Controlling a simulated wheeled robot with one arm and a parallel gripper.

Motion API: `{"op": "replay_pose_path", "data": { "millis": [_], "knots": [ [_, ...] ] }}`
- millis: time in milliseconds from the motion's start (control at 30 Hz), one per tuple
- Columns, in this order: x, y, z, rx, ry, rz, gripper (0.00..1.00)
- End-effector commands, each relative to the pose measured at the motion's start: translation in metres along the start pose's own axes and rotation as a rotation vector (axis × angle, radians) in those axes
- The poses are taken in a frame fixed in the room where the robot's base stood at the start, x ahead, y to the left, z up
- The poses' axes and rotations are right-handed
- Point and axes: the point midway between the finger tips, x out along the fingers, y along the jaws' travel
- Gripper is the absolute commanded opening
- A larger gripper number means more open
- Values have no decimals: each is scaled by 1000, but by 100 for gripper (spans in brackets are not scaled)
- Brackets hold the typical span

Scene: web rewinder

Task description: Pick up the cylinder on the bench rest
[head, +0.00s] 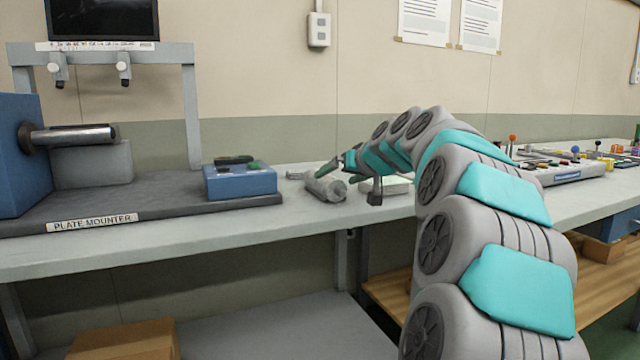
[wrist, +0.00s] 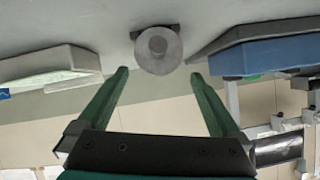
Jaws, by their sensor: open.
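The grey cylinder (head: 324,188) lies on its side on the bench, with its round end turned toward the front. In the wrist view the cylinder (wrist: 158,50) shows end-on, with a darker piece of the rest (wrist: 158,29) behind it. My gripper (wrist: 159,74) is open, its two green fingers spread to either side of the cylinder's line. The fingertips sit just short of the cylinder's end in that picture, and nothing is between them. In the head view my gripper (head: 338,174) is at the cylinder, partly overlapping it; contact cannot be told.
A blue box (head: 240,183) stands left of the cylinder on the plate mounter base (head: 150,210). A low pale block (head: 396,186) is to the right, partly behind my arm. A control panel (head: 565,173) is farther right. Bare bench top (head: 260,224) lies in front.

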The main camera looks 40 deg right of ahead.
Motion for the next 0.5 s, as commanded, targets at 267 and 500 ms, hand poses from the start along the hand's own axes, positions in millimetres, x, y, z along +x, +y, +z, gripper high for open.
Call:
{"op": "replay_pose_path", "data": {
  "millis": [267,500],
  "knots": [
    [22,0,-1,0,0,0,100],
    [49,2,-6,0,-4,1,100]
  ]
}}
